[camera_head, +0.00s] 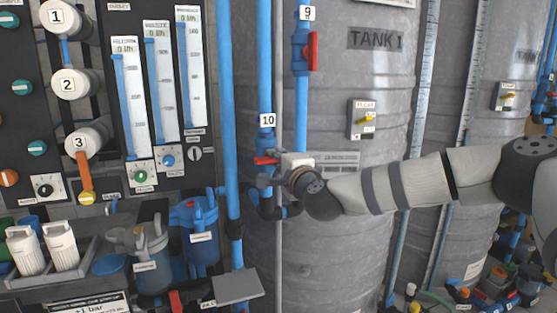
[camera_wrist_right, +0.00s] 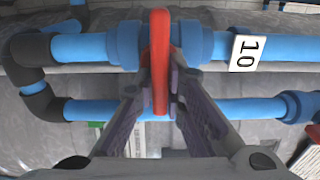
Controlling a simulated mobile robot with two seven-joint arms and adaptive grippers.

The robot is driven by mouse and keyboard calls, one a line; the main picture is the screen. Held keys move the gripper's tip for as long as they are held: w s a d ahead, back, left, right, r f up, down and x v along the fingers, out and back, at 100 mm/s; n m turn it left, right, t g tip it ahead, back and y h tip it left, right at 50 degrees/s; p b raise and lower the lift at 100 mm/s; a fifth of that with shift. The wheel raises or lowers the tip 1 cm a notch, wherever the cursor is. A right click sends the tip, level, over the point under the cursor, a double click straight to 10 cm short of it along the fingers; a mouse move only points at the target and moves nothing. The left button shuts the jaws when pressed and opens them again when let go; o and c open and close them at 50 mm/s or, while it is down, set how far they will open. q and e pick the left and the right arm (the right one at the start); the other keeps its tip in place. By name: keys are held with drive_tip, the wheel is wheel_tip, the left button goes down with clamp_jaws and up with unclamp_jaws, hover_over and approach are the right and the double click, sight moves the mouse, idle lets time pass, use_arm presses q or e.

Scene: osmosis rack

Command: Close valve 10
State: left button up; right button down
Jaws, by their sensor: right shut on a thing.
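Valve 10 has a red lever handle (camera_wrist_right: 160,62) on a blue pipe. In the right wrist view a white tag "10" (camera_wrist_right: 248,53) sits on the pipe right of the handle. The tag also shows in the head view (camera_head: 267,120), above the red handle (camera_head: 266,160). My right gripper (camera_wrist_right: 161,92) is shut on the red handle, with one finger on each side of it. In the head view the handle sticks out to the left of my right gripper (camera_head: 268,181), across the vertical pipe. My left gripper is not in view.
Valve 9 with a red handle (camera_head: 312,51) is on the pipe above and to the right. Grey tank 1 (camera_head: 375,75) stands behind my right arm. A panel with flow meters (camera_head: 130,95) and blue filter housings (camera_head: 200,235) are at the left.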

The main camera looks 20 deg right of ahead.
drive_tip(key=shift+a+f, duration=0.1)
drive_tip(key=c, duration=1.7)
unclamp_jaws()
drive_tip(key=shift+o, duration=0.2)
drive_tip(key=s, duration=1.2)
drive_tip(key=shift+d, duration=0.25)
